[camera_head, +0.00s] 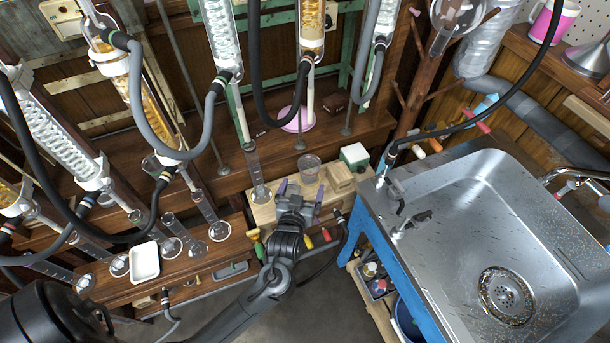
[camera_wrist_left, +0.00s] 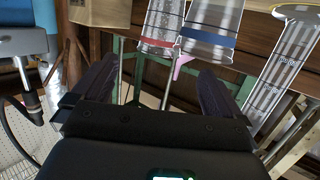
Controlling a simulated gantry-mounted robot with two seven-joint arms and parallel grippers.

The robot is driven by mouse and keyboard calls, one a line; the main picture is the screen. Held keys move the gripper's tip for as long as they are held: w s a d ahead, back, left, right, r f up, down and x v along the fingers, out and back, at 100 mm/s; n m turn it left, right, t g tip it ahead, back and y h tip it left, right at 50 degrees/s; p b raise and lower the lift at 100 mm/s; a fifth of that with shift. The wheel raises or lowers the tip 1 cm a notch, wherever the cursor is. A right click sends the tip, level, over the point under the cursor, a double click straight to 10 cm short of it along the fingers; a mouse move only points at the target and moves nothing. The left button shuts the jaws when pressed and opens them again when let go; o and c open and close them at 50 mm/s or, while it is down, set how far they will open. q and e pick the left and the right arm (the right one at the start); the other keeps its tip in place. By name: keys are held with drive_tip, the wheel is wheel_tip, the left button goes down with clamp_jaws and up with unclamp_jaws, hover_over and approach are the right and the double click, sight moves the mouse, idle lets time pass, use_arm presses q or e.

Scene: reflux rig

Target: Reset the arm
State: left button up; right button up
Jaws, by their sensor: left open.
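My left gripper (camera_head: 301,190) is in the middle of the head view, in front of the small wooden bench by the sink. Its two dark purple fingers stand apart with nothing between them. In the left wrist view the open fingers (camera_wrist_left: 165,85) frame an empty gap, with glass cylinders beyond them. My left arm (camera_head: 262,290) reaches up from the bottom of the head view. My right gripper does not show in either view.
A steel sink (camera_head: 490,220) on a blue frame stands at right. A glass cylinder (camera_head: 257,175), a beaker (camera_head: 309,167) and wooden blocks (camera_head: 340,178) stand close to the gripper. Hoses and condensers hang at the back left. A white tray (camera_head: 145,262) lies on the left shelf.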

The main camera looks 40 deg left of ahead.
use_arm(q)
drive_tip(key=shift+v, duration=0.8)
drive_tip(key=s+d+r+m+g+h+p, duration=0.25)
drive_tip(key=s+r+m+h+p, duration=0.2)
drive_tip(key=s+r+p, duration=0.65)
drive_tip(key=s+d+f+m+g+h+p, duration=0.1)
drive_tip(key=s+d+m+g+h, duration=0.1)
drive_tip(key=s+d+g, duration=0.3)
drive_tip(key=s+d+m+g+h+p, duration=0.1)
drive_tip(key=s+g, duration=0.2)
drive_tip(key=s, duration=0.3)
wheel_tip(320, 180, up, 37)
drive_tip(key=p, duration=3.7)
drive_tip(key=shift+d+r, duration=0.15)
